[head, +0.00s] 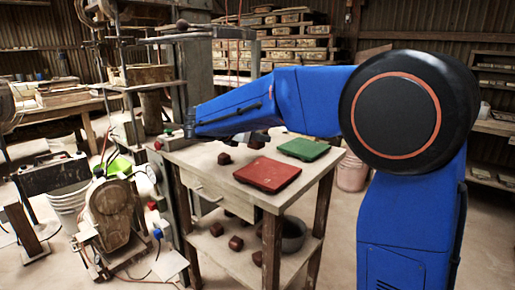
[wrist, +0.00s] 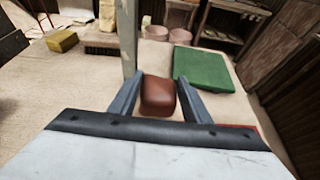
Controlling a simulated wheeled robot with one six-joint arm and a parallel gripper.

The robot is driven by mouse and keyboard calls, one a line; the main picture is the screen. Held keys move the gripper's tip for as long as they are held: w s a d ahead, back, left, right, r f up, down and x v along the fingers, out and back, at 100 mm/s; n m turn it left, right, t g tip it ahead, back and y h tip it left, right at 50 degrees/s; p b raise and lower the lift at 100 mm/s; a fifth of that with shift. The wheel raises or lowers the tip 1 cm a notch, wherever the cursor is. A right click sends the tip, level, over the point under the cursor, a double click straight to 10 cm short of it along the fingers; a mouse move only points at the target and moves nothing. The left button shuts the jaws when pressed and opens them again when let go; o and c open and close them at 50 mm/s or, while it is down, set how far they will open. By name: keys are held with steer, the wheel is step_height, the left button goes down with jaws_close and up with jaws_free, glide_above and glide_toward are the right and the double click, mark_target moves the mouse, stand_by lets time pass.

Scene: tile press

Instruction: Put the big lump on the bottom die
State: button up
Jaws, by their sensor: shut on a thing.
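My gripper (wrist: 150,90) is shut on a reddish-brown lump (wrist: 158,97), which sits between its two grey fingers in the wrist view. In the head view, a dark brown lump (head: 258,140) shows just below my blue forearm, which hides most of the gripper there. It looks like the held one. A smaller brown lump (head: 225,158) lies on the table top to the left of the red tray. I cannot make out the bottom die for certain in either view.
A red tray (head: 267,174) and a green tray (head: 303,149) lie on the wooden table (head: 215,180). Several lumps and a grey bowl (head: 293,236) are on its lower shelf. The wrist view shows a yellow block (wrist: 62,41), a brush (wrist: 102,48) and an upright post (wrist: 128,38).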

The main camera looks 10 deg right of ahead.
mark_target(253, 146)
steer(key=shift+f, duration=1.9)
steer(key=o, duration=0.9)
steer(key=shift+f, duration=0.15)
steer(key=o, duration=0.4)
steer(key=shift+o, duration=0.2)
